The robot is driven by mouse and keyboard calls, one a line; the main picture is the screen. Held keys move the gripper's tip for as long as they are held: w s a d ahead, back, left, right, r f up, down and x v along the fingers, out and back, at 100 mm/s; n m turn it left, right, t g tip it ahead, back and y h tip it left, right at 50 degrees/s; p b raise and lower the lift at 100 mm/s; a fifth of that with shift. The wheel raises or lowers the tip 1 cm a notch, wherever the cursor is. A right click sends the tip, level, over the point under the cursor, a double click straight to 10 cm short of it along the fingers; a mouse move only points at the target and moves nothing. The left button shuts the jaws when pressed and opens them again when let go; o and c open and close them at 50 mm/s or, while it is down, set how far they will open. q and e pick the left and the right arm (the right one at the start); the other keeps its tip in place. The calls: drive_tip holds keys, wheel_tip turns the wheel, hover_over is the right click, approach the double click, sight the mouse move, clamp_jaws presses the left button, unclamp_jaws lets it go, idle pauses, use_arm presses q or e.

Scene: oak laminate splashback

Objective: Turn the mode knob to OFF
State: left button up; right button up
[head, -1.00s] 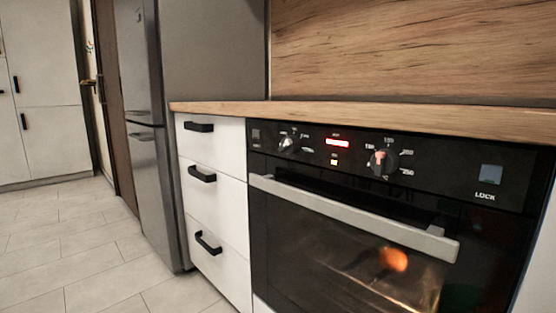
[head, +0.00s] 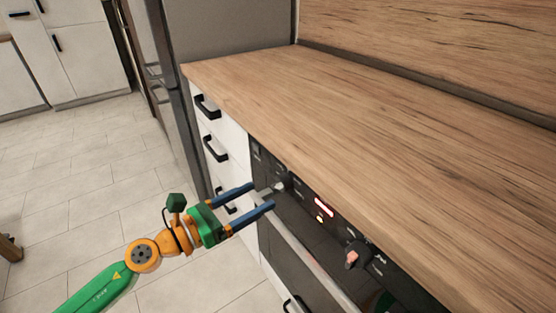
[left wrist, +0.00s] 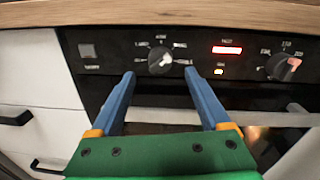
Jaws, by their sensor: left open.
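The oven's black control panel has two knobs. The left one, which I take as the mode knob (head: 281,186), is pale-faced with small white labels around it; it also shows in the left wrist view (left wrist: 161,62). I cannot read its labels or setting surely. My left gripper (head: 261,196) has its blue fingers apart, pointing at this knob. In the left wrist view the fingertips (left wrist: 160,73) stand either side of the knob and just below it, with nothing between them. Contact is not visible. My right gripper is not in view.
The second, dark knob (left wrist: 283,67) with a reddish mark sits right of the lit red display (left wrist: 227,50). A square button (left wrist: 88,50) is at left. The wooden worktop (head: 380,130) overhangs the panel; the oven handle (head: 300,255) runs below. White drawers stand left.

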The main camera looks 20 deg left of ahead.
sight(275, 187)
use_arm(q)
drive_tip(key=p+x, duration=0.2)
drive_tip(key=x, duration=0.3)
drive_tip(key=shift+w+d, duration=0.15)
clamp_jaws()
drive_tip(key=shift+n, duration=0.3)
